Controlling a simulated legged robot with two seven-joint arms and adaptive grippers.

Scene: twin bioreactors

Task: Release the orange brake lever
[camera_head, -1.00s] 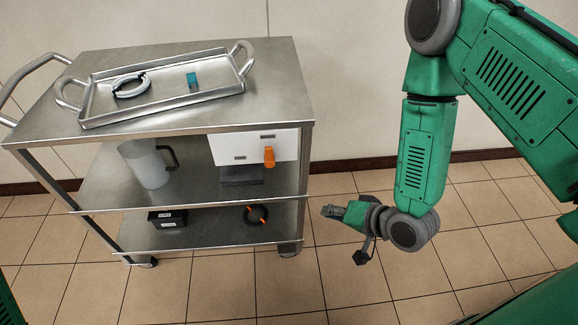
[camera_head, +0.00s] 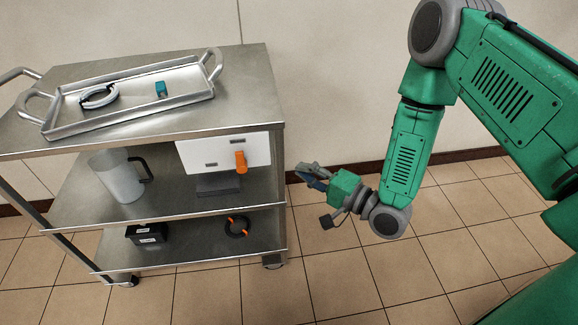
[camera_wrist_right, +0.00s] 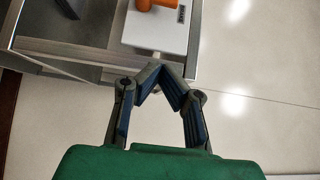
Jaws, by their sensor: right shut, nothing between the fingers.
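The orange lever (camera_head: 241,161) sticks out from the front of a white box (camera_head: 200,157) on the cart's middle shelf. It also shows at the top of the right wrist view (camera_wrist_right: 158,4), partly cut off by the edge. My right gripper (camera_head: 300,171) is just right of the cart's right front post, at about the height of the middle shelf. It is apart from the lever. In the right wrist view its fingers (camera_wrist_right: 160,70) meet at the tips, with nothing between them. My left gripper is out of view.
The steel cart (camera_head: 245,80) has a tray (camera_head: 130,119) on top with a ring and a teal block. A jug (camera_head: 118,178) stands on the middle shelf. A black box (camera_head: 147,235) and a black-and-orange ring (camera_head: 237,226) are below. The floor right of the cart is clear.

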